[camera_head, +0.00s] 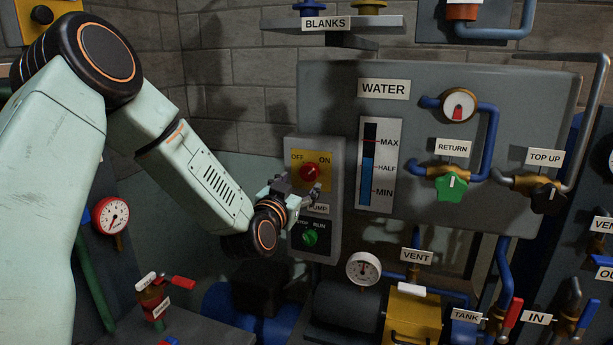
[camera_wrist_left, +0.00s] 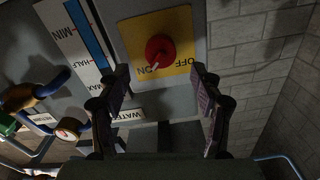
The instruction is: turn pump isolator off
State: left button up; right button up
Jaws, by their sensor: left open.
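The pump isolator is a red rotary knob (camera_head: 309,173) on a yellow plate (camera_head: 297,169) marked OFF at left and ON at right, on a grey box. Its pale pointer mark leans toward ON. In the left wrist view the plate is upside down, and the knob (camera_wrist_left: 160,49) shows between and beyond the fingers. My left gripper (camera_head: 300,188) is just in front of and below the knob. In the left wrist view my left gripper (camera_wrist_left: 162,85) is open and empty, its fingers wide apart. I see no contact with the knob. My right gripper is not in view.
A water level gauge (camera_head: 366,165) stands to the right, with a green RETURN valve (camera_head: 450,188) farther right. A brick wall (camera_head: 228,95) is behind.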

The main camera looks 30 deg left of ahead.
aim_at(307, 176)
pick_arm(q)
jog(key=x, duration=0.4)
jog(key=shift+w+a, duration=0.2)
jog(key=shift+w, duration=0.65)
jog(key=shift+s, duration=0.1)
jog(key=shift+a, duration=0.1)
jog(key=shift+c, duration=0.8)
jog(key=c, duration=1)
